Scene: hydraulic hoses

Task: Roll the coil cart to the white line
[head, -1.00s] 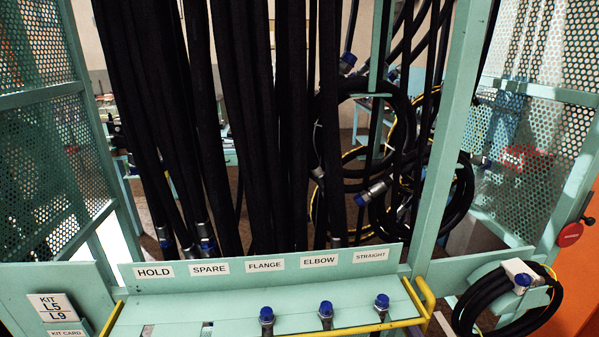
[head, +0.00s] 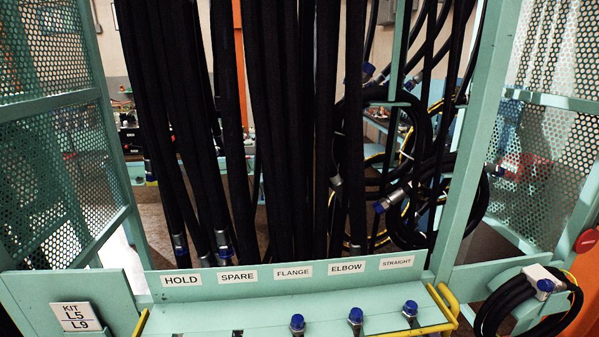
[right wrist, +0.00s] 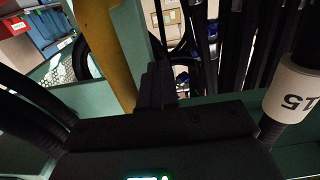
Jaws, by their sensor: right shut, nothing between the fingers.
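A teal cart frame (head: 463,170) with long black hoses (head: 265,150) hanging in it fills the head view; I take it as the coil cart. Its front tray (head: 245,318) has a yellow rail (head: 443,308) at its right end. Neither gripper shows in the head view. In the right wrist view my right gripper (right wrist: 158,85) is shut and empty, beside a yellow bar (right wrist: 105,45); I cannot tell whether they touch. The white line cannot be made out with certainty.
The tray's labels run from HOLD (head: 182,281) to STRAIGHT (head: 397,262). Blue-capped fittings (head: 355,315) stand on it. A coiled black hose (head: 510,310) hangs at right, near a red knob (head: 587,241). Perforated panels (head: 50,170) flank the cart. A white-labelled cylinder (right wrist: 295,90) is close right of my right gripper.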

